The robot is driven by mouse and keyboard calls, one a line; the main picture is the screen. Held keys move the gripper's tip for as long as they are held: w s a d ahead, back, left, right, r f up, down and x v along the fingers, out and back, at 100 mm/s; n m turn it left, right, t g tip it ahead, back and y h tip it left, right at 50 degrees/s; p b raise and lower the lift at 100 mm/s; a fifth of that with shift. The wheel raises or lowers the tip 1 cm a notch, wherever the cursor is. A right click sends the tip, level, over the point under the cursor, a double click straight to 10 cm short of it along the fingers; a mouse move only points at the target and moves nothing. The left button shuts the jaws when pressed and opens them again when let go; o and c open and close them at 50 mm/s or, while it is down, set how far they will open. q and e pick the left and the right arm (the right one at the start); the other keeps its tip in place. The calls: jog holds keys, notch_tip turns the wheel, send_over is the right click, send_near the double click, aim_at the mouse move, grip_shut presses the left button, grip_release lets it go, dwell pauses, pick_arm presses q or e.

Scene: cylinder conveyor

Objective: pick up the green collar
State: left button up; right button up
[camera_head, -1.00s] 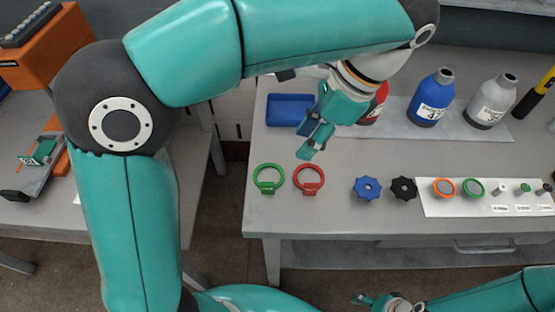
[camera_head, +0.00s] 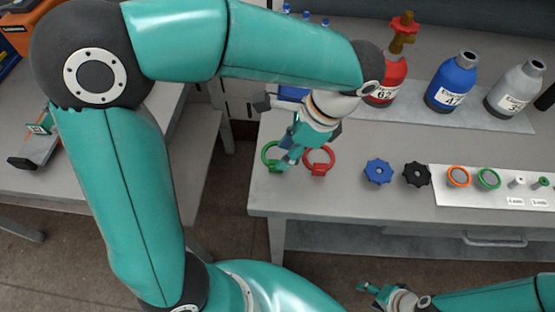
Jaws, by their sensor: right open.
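The green collar (camera_head: 266,155), a ring, lies flat near the left end of the grey table, partly hidden behind my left gripper. My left gripper (camera_head: 285,162) points down over the collar's right side. Whether its fingers touch the collar, and how far apart they are, I cannot tell. A red collar (camera_head: 331,157) lies just right of it, its left edge close to the gripper. My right gripper (camera_head: 364,296) is low in the picture, in front of the table, open and empty, away from the collars.
A blue star knob (camera_head: 378,171) and a black knob (camera_head: 416,174) lie to the right. A white strip (camera_head: 450,196) carries orange and green rings and small parts. Red (camera_head: 386,92), blue (camera_head: 452,84) and grey (camera_head: 515,90) bottles stand behind. The front table edge is clear.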

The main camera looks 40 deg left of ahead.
aim_at(276, 161)
pick_arm(q)
jog(key=f, duration=0.1)
jog(key=s+a+f, duration=0.1)
jog(key=f, duration=0.1)
jog(key=shift+s+a, duration=0.25)
jog(key=shift+s, duration=0.05)
jog(key=shift+f, duration=0.2)
grip_shut()
